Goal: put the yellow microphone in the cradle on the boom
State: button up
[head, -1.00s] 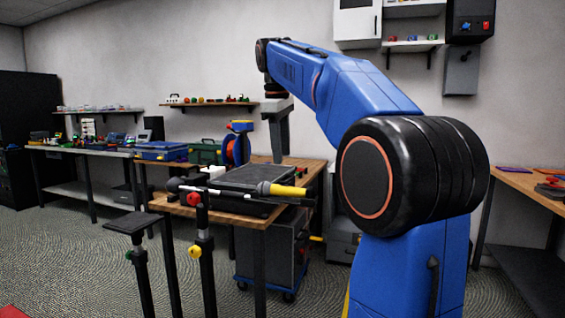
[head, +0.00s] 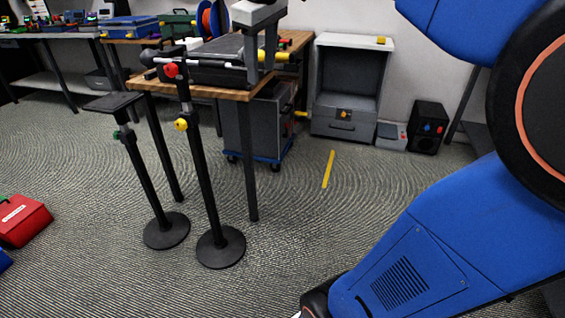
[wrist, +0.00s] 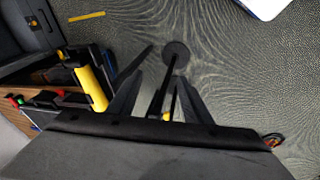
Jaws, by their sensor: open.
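The yellow microphone (head: 281,56) lies near the right end of the table, beside the black case; in the wrist view (wrist: 92,86) its yellow body shows left of my fingers. The boom (head: 205,63) is a thin black-and-white bar on a black stand (head: 203,160) with a red knob and a yellow knob. A dark rounded piece sits at its left end; I cannot make out the cradle. My gripper (head: 262,62) hangs by the microphone, partly in front of it. Its jaws (wrist: 157,88) are open, with nothing held between them.
The wooden table (head: 225,93) carries the black case (head: 208,72). A shorter stand with a flat top (head: 112,102) is to the left. A blue-based cart (head: 255,125) is under the table. A yellow strip (head: 329,169) lies on the floor. Open carpet lies in front.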

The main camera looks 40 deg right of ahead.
jog(key=s+a+f+m+t, duration=0.1)
jog(key=s+a+f+m, duration=0.1)
jog(key=s+f, duration=0.7)
jog(key=s+a+f+m+y, duration=0.1)
jog(key=s+a+f, duration=0.3)
jog(key=s+f, duration=0.5)
notch_tip(320, 180, down, 8)
jog(key=shift+a+r+m+t, duration=0.1)
jog(key=shift+a+m+t, duration=0.3)
jog(key=shift+m, duration=0.4)
